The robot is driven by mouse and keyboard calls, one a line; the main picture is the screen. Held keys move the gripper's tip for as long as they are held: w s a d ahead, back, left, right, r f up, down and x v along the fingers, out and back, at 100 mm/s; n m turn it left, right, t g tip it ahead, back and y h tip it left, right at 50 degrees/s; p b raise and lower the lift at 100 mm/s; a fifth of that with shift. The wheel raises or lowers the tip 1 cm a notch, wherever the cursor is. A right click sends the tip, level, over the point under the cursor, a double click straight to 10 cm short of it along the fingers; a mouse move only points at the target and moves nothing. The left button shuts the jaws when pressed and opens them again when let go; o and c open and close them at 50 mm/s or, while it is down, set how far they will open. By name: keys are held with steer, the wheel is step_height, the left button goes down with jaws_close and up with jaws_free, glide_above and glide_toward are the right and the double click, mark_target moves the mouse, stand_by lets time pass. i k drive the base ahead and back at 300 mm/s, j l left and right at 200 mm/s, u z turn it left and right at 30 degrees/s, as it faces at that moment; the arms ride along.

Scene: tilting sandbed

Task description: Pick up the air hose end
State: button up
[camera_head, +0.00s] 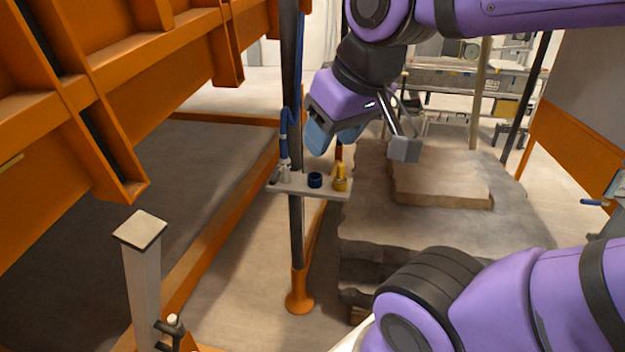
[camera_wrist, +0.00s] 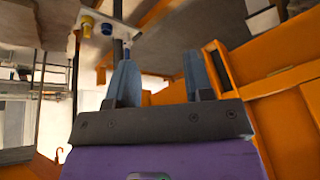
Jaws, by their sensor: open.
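The air hose (camera_head: 283,125) is blue and hangs along the left of a dark post in the head view. Its pale end fitting (camera_head: 285,170) sits at the left end of a small grey bracket (camera_head: 304,189). My gripper (camera_head: 328,143) is open and empty, above the bracket and apart from the hose. In the wrist view my gripper's two blue-grey fingers (camera_wrist: 160,62) stand apart. The bracket (camera_wrist: 97,42) shows there at upper left, and the hose end (camera_wrist: 128,45) seems to be just beyond the left finger, which partly hides it.
A dark blue fitting (camera_head: 315,180) and a yellow fitting (camera_head: 341,181) stand on the bracket. The dark post (camera_head: 296,235) rises through it from an orange foot. An orange sandbed frame (camera_head: 110,120) fills the left. Stone-like slabs (camera_head: 440,188) lie right of the post.

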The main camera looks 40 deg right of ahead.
mark_target(284, 158)
steer(key=i+j+z, duration=0.2)
steer(key=i+z, duration=0.3)
steer(key=i+j+z, duration=0.5)
steer(key=i+l, duration=0.1)
